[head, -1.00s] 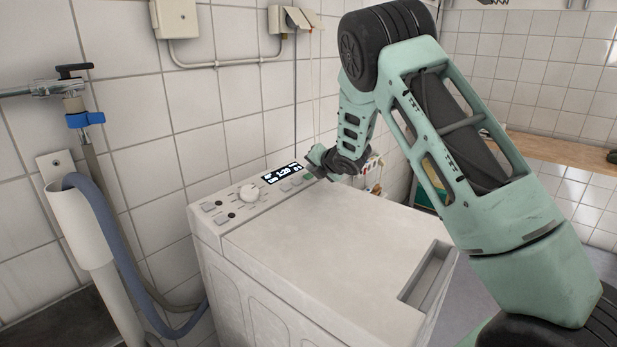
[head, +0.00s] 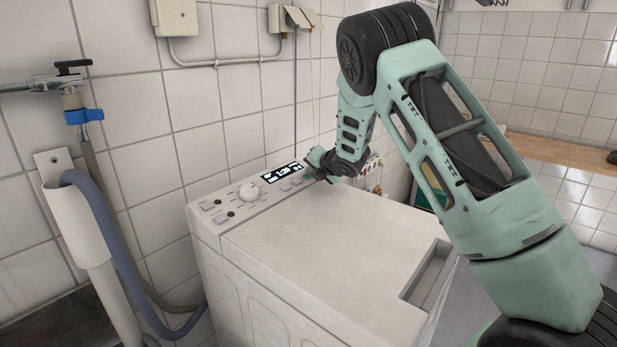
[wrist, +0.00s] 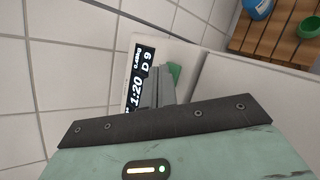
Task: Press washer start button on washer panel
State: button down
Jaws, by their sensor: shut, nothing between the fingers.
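The white washer (head: 320,250) stands against the tiled wall. My gripper (head: 316,165) is shut and empty, pointing down at the panel's right end beside the display. In the head view the gripper mostly hides the button.
A grey-blue hose (head: 105,225) and a tap with a blue fitting (head: 84,116) are on the wall at left. A slatted wooden surface (wrist: 275,38) with a green bowl (wrist: 309,27) is at upper right in the wrist view. The washer lid is clear.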

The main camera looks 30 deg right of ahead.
jog(key=shift+f, duration=0.25)
jog(key=shift+r, duration=0.15)
dwell(0.3)
jog(key=shift+s+r, duration=0.2)
jog(key=shift+r, duration=0.45)
jog(key=shift+s+d+r+p, duration=0.1)
jog(key=shift+s+r+p, duration=0.1)
jog(key=shift+r+p, duration=0.45)
jog(key=shift+s+d+r+p, duration=0.1)
jog(key=shift+s+r+p, duration=0.2)
jog(key=shift+r, duration=0.7)
jog(key=shift+s+d+r+p, duration=0.1)
jog(key=shift+s+r+p, duration=0.05)
jog(key=shift+r+p, duration=0.55)
